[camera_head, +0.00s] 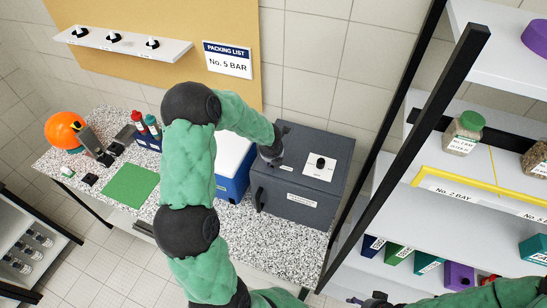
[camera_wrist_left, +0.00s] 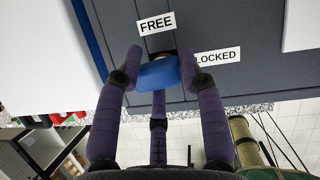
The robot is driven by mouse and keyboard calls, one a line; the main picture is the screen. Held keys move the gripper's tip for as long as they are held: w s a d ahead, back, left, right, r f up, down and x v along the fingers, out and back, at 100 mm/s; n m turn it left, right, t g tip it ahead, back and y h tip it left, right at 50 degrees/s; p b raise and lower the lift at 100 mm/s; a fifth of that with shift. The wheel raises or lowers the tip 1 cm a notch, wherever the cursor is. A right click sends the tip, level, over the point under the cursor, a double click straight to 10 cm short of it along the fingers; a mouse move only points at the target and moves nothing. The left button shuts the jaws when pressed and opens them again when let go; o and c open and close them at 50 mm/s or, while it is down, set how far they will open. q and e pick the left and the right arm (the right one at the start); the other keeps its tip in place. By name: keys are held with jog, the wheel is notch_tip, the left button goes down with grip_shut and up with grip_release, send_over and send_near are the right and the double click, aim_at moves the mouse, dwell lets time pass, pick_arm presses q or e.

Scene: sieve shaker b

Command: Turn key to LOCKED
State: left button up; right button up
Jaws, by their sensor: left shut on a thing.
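The blue key (camera_wrist_left: 158,75) shows in the left wrist view. Its wide head sits slightly tilted between the purple fingers of my left gripper (camera_wrist_left: 160,60), which is shut on it. The FREE label (camera_wrist_left: 155,23) is above the key and the LOCKED label (camera_wrist_left: 217,56) is to its right, on the grey surface. The key's shaft and lock are hidden, so I cannot tell which label it points to. In the head view my left arm reaches the left part of the dark grey cabinet (camera_head: 300,175); the key is hidden there. My right gripper (camera_head: 372,299) is dark and small at the bottom edge.
A blue and white box (camera_head: 233,180) stands left of the cabinet, partly behind my arm. A green mat (camera_head: 130,186) and an orange ball-shaped thing (camera_head: 62,130) are further left on the speckled counter (camera_head: 280,232). A black-framed shelf (camera_head: 400,145) rises close on the right.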

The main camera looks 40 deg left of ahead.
pick_arm(q)
jog(key=shift+a+r+m, duration=0.1)
jog(key=shift+m, duration=0.3)
jog(key=o, duration=1.2)
jog(key=shift+w+a, duration=0.1)
jog(key=shift+r, duration=0.1)
jog(key=v, duration=1.1)
jog(key=shift+s+r, duration=0.3)
jog(key=shift+f, duration=0.1)
